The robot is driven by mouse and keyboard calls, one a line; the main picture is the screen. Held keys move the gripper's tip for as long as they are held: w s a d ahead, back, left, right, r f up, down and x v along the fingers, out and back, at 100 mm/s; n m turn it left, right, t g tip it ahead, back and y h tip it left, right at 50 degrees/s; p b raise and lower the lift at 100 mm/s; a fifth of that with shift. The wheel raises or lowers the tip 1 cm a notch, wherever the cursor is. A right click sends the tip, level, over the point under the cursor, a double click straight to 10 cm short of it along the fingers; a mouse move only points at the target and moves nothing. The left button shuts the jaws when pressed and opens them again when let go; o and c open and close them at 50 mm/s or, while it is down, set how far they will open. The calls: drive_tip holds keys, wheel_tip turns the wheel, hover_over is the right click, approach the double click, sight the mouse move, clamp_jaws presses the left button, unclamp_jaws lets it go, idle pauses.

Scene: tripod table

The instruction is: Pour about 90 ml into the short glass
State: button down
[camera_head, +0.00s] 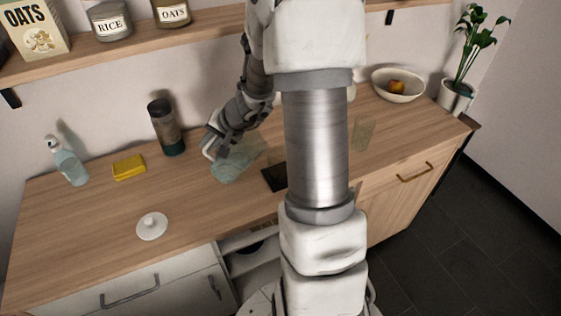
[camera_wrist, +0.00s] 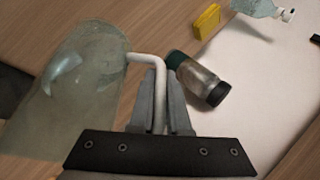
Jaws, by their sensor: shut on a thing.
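My gripper (camera_head: 214,142) is shut on the pale handle of a clear glass jug (camera_head: 236,162), left of my arm over the counter. The jug looks tilted; how much liquid it holds is hard to tell. In the wrist view the jug (camera_wrist: 72,90) fills the left side, and the handle runs between my fingers (camera_wrist: 160,85). A small see-through glass (camera_head: 362,133), which looks like the short glass, stands on the counter right of my arm. Whether anything is in it is unclear. I see no stream of liquid.
A dark flat square (camera_head: 275,177) lies right of the jug, partly behind my arm. A dark-topped bottle (camera_head: 166,128), yellow sponge (camera_head: 129,167), spray bottle (camera_head: 68,162) and white lid (camera_head: 152,226) are on the left. A bowl (camera_head: 398,85) and potted plant (camera_head: 455,95) stand back right.

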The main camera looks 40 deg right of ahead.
drive_tip(key=shift+s+d+r+m+t+y+p, duration=0.3)
drive_tip(key=shift+d+r+t+y+p, duration=0.3)
drive_tip(key=shift+r+t+y, duration=0.3)
drive_tip(key=shift+s+d+r+t+y+p, duration=0.15)
drive_tip(key=shift+d+r+t+y+p, duration=0.1)
drive_tip(key=shift+r+y+p, duration=0.25)
drive_tip(key=shift+s+d+r+t+y+p, duration=0.1)
drive_tip(key=shift+d+r+t+y+p, duration=0.15)
drive_tip(key=shift+r+p, duration=0.3)
drive_tip(key=shift+s+d+r+m+t+y+p, duration=0.3)
drive_tip(key=shift+d+r+y+p, duration=0.2)
drive_tip(key=shift+p, duration=0.4)
drive_tip(key=shift+r, duration=0.3)
drive_tip(key=shift+s+d+r+m+t+y, duration=0.15)
drive_tip(key=shift+s+d+r+t+y, duration=0.2)
drive_tip(key=shift+d, duration=0.25)
drive_tip(key=shift+s+d+r+m+t+y, duration=0.2)
drive_tip(key=shift+s+d+y, duration=0.15)
drive_tip(key=shift+d, duration=0.2)
idle(0.4)
drive_tip(key=a+f+h+b, duration=0.1)
drive_tip(key=w+a+f+n+g+h+b, duration=0.1)
drive_tip(key=f, duration=0.1)
drive_tip(key=w+a+f+g+h+b, duration=0.1)
drive_tip(key=f+b, duration=0.1)
drive_tip(key=shift+a, duration=0.3)
drive_tip(key=shift+r+g, duration=0.1)
drive_tip(key=shift+g, duration=0.15)
